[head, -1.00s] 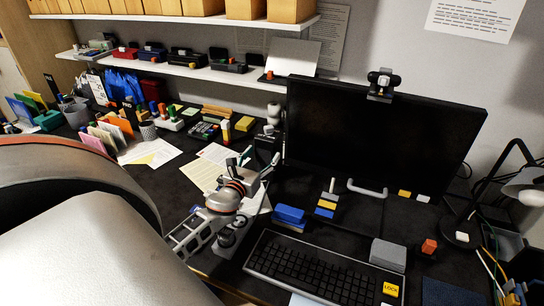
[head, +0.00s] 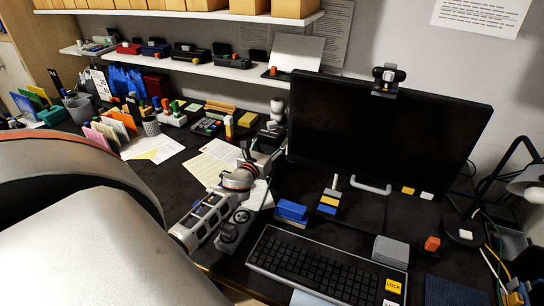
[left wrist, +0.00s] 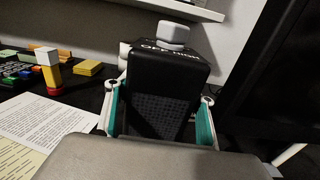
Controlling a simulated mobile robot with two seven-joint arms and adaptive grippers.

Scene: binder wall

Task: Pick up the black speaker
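The black speaker (left wrist: 160,80) fills the middle of the left wrist view, a dark box with a grille front, white lettering on top and a pale knob-like thing above it. In the head view the speaker (head: 271,138) stands left of the monitor, partly hidden by my arm. My left gripper (left wrist: 160,115) is open, with its teal-padded fingers one on each side of the speaker's lower part. Gaps show beside it; I cannot see contact. In the head view my left gripper (head: 264,157) is just in front of the speaker. My right gripper is not in view.
The monitor (head: 385,135) stands close to the right of the speaker. A shelf (head: 215,70) runs above and behind. The keyboard (head: 325,268) is in front.

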